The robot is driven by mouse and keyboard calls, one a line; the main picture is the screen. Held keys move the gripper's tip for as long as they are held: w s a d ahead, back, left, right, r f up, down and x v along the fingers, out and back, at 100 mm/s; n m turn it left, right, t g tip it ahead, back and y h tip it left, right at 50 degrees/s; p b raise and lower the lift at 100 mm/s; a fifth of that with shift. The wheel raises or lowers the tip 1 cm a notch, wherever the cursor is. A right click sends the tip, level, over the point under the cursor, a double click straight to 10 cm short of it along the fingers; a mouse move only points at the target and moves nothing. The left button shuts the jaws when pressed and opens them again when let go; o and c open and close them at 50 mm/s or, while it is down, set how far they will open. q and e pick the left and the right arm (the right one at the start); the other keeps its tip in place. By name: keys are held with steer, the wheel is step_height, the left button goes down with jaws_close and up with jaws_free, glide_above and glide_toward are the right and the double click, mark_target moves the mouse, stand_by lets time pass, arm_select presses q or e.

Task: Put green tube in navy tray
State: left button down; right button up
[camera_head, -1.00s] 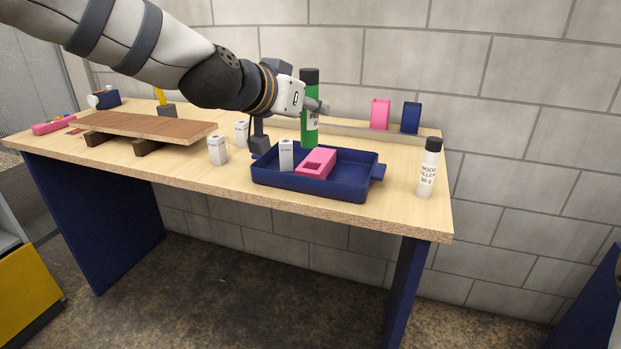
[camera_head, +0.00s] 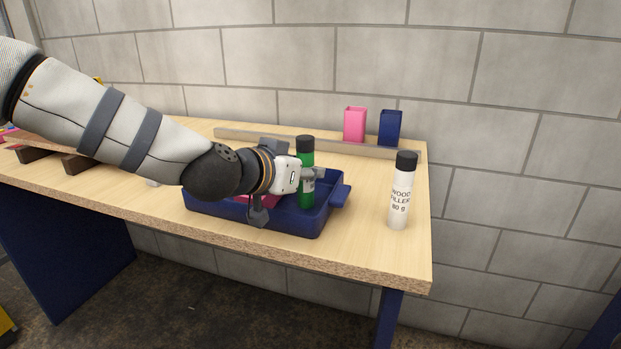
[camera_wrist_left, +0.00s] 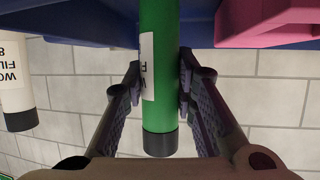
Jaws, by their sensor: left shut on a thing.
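The green tube (camera_head: 306,184) has a black cap and a white label, and stands upright inside the right part of the navy tray (camera_head: 288,222). My left gripper (camera_head: 313,174) is shut on the green tube. In the left wrist view, the fingers (camera_wrist_left: 160,90) grip the green tube (camera_wrist_left: 160,65) from both sides. Whether the tube's lower end touches the tray floor is hidden behind the tray wall. My right gripper is not in view.
A white wood filler tube (camera_head: 400,195) with a black cap stands right of the tray. A pink holder (camera_head: 355,125) and a navy holder (camera_head: 390,128) stand at the back by a low ledge (camera_head: 330,143). The table between tray and filler is clear.

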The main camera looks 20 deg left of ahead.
arm_select(q)
steer(key=shift+s+a+r, duration=0.1)
steer(key=shift+s+r, duration=0.1)
steer(key=shift+s, duration=0.2)
steer(key=shift+w+f, duration=0.25)
steer(key=shift+w, duration=0.1)
steer(key=c, duration=1.3)
jaws_free()
steer(key=shift+r, duration=0.1)
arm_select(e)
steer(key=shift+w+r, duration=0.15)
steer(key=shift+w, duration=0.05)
arm_select(q)
steer(key=p+v, duration=0.3)
steer(key=v, duration=0.9)
steer(key=shift+r, duration=0.15)
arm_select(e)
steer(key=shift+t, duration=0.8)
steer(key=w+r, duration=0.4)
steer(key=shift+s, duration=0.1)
